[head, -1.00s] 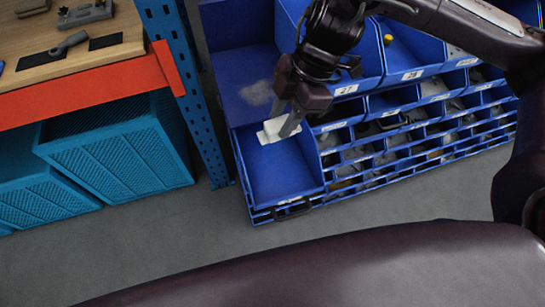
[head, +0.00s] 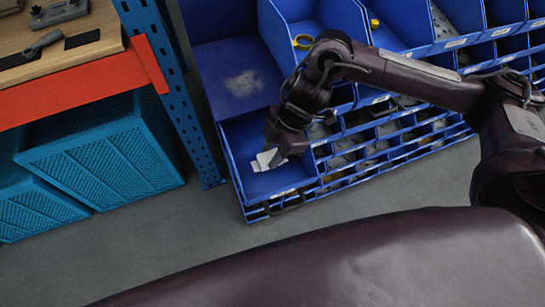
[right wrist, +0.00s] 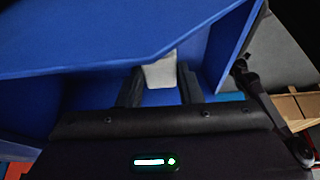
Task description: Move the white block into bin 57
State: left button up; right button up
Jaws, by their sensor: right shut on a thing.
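The white block (head: 266,160) is in the jaws of my right gripper (head: 274,156), over or inside the large open blue bin (head: 262,184) at the left end of the rack. I cannot tell whether the block touches the bin floor. In the right wrist view the white block (right wrist: 160,72) sits between the two dark fingers of my right gripper (right wrist: 160,86), with blue bin walls around it. No number 57 is readable, so I cannot tell which bin is bin 57. My left gripper is out of view.
Blue rack bins (head: 400,125) with dark parts continue to the right, and one upper bin holds a yellow roll (head: 303,42). A blue upright (head: 190,110) and a workbench with an orange edge (head: 90,88) stand left. Turquoise crates (head: 100,150) sit below the bench.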

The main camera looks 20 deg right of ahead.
notch_tip(320, 180, down, 4)
jog(key=shift+r, duration=0.25)
jog(key=o, duration=1.1)
jog(key=v, duration=1.2)
